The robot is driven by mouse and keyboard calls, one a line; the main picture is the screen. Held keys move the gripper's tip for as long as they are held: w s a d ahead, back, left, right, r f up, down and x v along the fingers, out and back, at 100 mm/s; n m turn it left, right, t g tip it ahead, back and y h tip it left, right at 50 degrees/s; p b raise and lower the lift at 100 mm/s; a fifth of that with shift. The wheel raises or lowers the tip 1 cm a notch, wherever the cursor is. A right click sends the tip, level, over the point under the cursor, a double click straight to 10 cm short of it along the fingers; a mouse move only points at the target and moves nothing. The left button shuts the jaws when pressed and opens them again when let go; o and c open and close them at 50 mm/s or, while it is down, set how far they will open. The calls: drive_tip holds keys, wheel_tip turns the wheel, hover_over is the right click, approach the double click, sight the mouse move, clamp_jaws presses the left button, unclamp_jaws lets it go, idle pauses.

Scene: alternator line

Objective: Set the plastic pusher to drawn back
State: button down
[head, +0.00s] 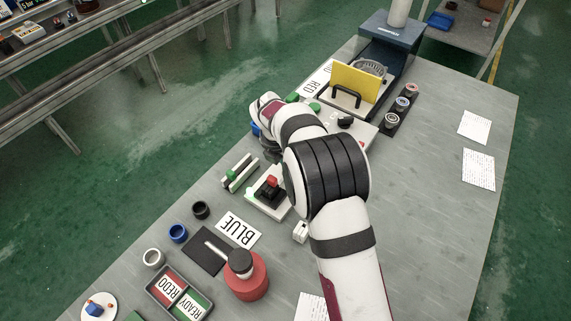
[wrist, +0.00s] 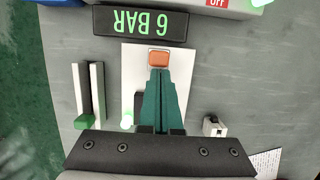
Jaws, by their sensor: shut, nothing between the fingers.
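No part is labelled as the pusher. A green block (head: 232,175) sits in a track between two white rails (head: 247,164), left of my arm; in the wrist view the block (wrist: 84,122) is at the bottom end of the rails (wrist: 98,90). To its right, a white plate (wrist: 190,58) carries a red-orange cap (wrist: 158,58); in the head view the cap (head: 271,181) tops a black base. My gripper (wrist: 161,72) is shut and empty, its teal fingertips just below the cap in the wrist view. Contact cannot be told. The fingers hide part of the plate.
A "6 BAR" display (wrist: 140,23) lies beyond the plate. A small white block (wrist: 214,127) stands right of it. A BLUE card (head: 239,229), several rings and a red round stand (head: 246,283) are nearer. The table's right side is mostly clear.

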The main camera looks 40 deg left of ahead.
sight(281, 183)
drive_tip(key=v, duration=0.9)
drive_tip(key=shift+r, duration=0.25)
drive_tip(key=shift+s, duration=0.1)
